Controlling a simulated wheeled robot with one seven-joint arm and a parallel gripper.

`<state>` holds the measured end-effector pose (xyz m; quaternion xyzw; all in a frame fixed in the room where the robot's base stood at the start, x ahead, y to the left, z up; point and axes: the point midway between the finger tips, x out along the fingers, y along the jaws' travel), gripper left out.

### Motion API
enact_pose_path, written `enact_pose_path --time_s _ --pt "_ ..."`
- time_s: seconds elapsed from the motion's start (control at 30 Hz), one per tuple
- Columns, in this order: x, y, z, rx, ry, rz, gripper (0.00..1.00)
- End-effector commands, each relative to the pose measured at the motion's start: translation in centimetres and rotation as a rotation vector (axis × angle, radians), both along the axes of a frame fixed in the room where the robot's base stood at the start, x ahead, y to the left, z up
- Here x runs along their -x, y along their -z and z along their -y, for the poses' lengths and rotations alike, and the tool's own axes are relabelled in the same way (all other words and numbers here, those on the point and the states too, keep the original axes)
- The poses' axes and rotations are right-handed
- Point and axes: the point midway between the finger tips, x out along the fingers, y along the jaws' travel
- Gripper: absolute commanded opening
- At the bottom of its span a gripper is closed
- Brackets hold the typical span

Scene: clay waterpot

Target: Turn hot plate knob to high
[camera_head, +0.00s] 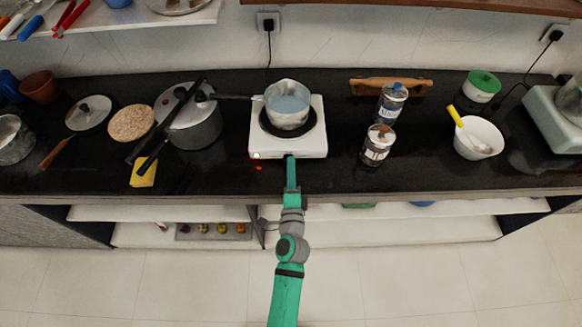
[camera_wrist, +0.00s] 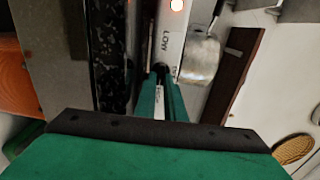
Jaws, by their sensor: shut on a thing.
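The white hot plate (camera_head: 315,150) stands on the black counter, with a saucepan (camera_head: 288,104) of liquid on its dark burner. My gripper (camera_head: 291,162) reaches the front face of the hot plate from below. In the wrist view, my gripper (camera_wrist: 161,80) is shut at the hot plate's front panel (camera_wrist: 171,45), on the knob, which its fingers largely hide. The knob's exact setting cannot be read.
A pressure cooker (camera_head: 193,122) stands left of the hot plate, its dark handle reaching toward the counter's front. A jar (camera_head: 377,146) and a bottle (camera_head: 390,105) stand to the right. A white bowl (camera_head: 479,139) is farther right. The counter's front edge (camera_head: 400,194) runs below my gripper.

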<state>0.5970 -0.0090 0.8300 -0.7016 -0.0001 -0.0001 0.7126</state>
Motion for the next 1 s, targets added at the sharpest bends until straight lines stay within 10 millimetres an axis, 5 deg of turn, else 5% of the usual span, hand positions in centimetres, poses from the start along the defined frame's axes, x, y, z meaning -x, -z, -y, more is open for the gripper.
enact_pose_path --time_s 0.13,0.23,0.67,1.0 --pt "0.03 0.06 -0.04 -0.002 -0.001 -0.001 0.0" --pt "0.03 0.06 -0.04 -0.002 0.0 -0.001 0.28" --pt "0.03 0.17 -0.01 0.042 -0.001 -0.004 0.28" --pt "0.05 -0.11 -0.06 0.435 -0.001 -0.004 0.28"
